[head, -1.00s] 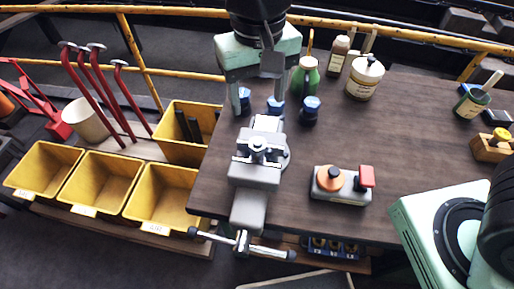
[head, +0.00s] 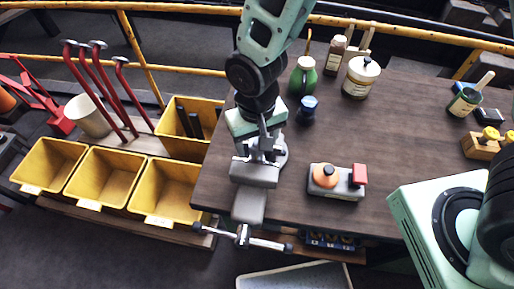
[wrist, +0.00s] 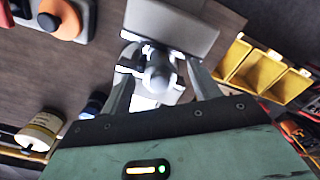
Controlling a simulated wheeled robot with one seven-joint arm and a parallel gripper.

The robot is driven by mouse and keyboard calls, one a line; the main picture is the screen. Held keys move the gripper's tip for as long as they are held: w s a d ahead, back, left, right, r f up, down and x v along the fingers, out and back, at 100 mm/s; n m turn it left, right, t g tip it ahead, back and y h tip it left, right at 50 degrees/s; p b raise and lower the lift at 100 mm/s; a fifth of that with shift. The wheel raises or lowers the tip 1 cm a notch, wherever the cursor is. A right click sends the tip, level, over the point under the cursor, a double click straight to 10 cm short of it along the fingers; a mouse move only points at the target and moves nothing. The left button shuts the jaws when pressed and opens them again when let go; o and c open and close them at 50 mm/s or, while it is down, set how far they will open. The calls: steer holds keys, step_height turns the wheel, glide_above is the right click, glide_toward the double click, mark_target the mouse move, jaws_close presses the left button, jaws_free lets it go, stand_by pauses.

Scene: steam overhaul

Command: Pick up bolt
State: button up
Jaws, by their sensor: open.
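The bolt (wrist: 160,76) shows in the wrist view as a rounded silver-grey piece at the grey vise (wrist: 170,22). My gripper (wrist: 157,66) is open, with one finger on each side of the bolt. I cannot tell whether the fingers touch it. In the head view my gripper (head: 262,150) points down over the vise (head: 252,175) at the table's front left edge. The gripper and arm hide most of the bolt there.
A control box (head: 337,182) with orange and red knobs sits right of the vise. A blue-capped jar (head: 307,110), green bottle (head: 303,77) and cream jar (head: 361,77) stand behind. Yellow bins (head: 168,190) are at left. The wooden table (head: 400,130) is clear at centre right.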

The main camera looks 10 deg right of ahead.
steer(key=shift+f, duration=0.55)
steer(key=c, duration=1.2)
steer(key=shift+c, duration=0.7)
steer(key=shift+r, duration=0.1)
